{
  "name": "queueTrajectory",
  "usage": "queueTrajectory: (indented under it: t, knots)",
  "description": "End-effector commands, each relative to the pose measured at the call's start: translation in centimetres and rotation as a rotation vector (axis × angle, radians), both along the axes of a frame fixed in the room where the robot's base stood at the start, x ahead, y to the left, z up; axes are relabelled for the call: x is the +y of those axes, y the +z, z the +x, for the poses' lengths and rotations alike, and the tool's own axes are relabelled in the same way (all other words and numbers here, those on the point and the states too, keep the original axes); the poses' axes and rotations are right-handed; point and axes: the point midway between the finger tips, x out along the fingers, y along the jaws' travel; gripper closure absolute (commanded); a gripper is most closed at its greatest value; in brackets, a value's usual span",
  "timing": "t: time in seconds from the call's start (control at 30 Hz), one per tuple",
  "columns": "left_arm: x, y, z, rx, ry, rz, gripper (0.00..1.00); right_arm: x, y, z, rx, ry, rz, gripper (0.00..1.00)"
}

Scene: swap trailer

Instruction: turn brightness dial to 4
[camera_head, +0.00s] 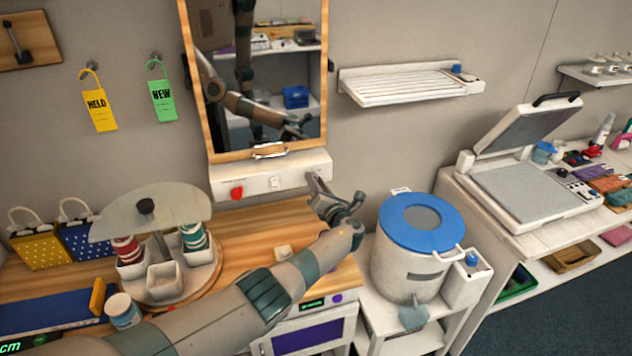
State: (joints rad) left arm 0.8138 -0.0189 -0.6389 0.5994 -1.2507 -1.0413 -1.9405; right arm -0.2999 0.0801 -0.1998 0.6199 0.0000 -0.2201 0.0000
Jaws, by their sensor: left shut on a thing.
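A white control panel (258,179) is fixed to the wall under the wood-framed mirror. It carries a red knob (237,192) at its left and a small white switch (275,184) near its middle. My left gripper (319,186) is at the panel's right end, with its fingers shut on the dial there. The fingers hide that dial, and I cannot read its number or pointer. My right gripper is not directly in view.
The mirror (258,75) hangs just above the panel and reflects a robot arm. A wooden counter (240,236) below holds a round carousel (165,285) with cups. A white bucket with a blue lid (415,225) stands close to the right of my left wrist.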

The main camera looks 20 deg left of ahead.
Motion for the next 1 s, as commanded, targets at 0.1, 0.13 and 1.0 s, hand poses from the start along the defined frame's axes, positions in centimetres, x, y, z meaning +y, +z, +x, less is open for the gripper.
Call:
queueTrajectory:
  t: [0.1, 0.13, 1.0]
  knots:
    - [0.06, 0.15, 0.08, 0.037, 0.000, 0.059, 0.99, 0.01, 0.03, 0.00, 0.000, 0.000, 0.000, 1.00]
    - [0.06, 0.15, 0.08, 0.045, 0.000, 0.069, 0.99, 0.02, 0.03, -0.01, 0.000, 0.000, 0.000, 1.00]
    - [0.03, 0.06, 0.05, 0.090, 0.000, 0.135, 0.58, 0.04, 0.04, -0.01, 0.000, 0.000, 0.000, 1.00]
